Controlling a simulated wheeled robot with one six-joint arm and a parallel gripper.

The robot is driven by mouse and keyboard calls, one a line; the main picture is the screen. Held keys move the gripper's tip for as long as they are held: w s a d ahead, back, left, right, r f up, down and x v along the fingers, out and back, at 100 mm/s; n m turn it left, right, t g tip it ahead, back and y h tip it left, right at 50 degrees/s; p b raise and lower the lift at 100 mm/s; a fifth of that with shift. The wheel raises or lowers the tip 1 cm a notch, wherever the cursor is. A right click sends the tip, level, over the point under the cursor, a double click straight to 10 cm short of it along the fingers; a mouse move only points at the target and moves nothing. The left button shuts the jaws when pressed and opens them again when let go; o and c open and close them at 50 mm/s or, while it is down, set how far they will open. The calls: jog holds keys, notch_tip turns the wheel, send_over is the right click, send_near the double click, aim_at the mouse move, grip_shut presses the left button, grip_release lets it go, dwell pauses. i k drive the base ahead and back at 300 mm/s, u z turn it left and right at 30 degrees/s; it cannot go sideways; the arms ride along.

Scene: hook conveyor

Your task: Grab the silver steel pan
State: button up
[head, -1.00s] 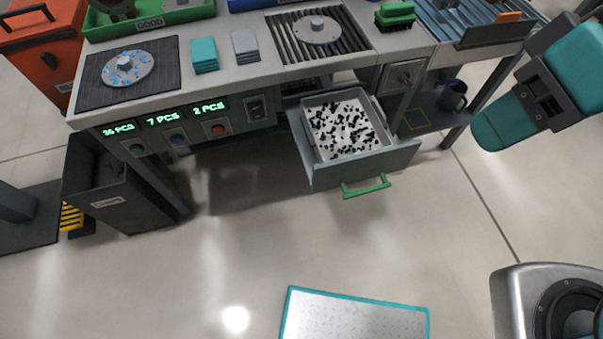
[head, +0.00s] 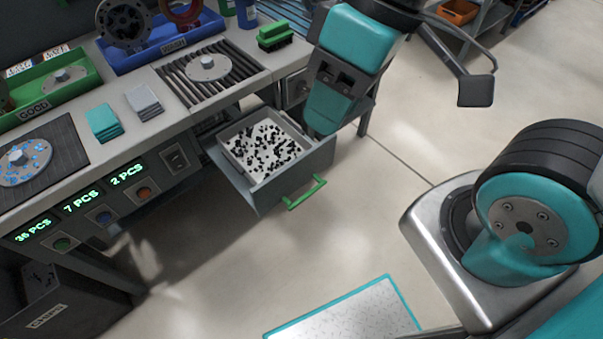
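The silver steel pan (head: 232,152) is a shallow square pan holding many small black chips. It sits inside the pulled-out grey drawer (head: 250,196) under the workbench, left of centre. My teal and dark-grey arm hangs to the right of the drawer, and its rounded lower end overlaps the drawer's right corner in the picture. The pan stays uncovered. A dark bent part with a flat pad shows to the right of my arm. It may belong to my gripper, but its fingertips and opening cannot be made out. Nothing is seen touching the pan.
The drawer's green handle (head: 304,193) faces the open floor. On the bench are a green brush (head: 276,38), a ribbed rack (head: 222,90) with a metal disc, teal pads (head: 104,122) and grey pads (head: 144,101). A dark chips bin (head: 60,300) stands at lower left.

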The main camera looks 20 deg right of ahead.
aim_at(259, 145)
jog(key=u, duration=0.05)
jog(key=k, duration=0.55)
jog(key=z, duration=0.65)
jog(key=i, duration=1.15)
jog(key=u, duration=0.6)
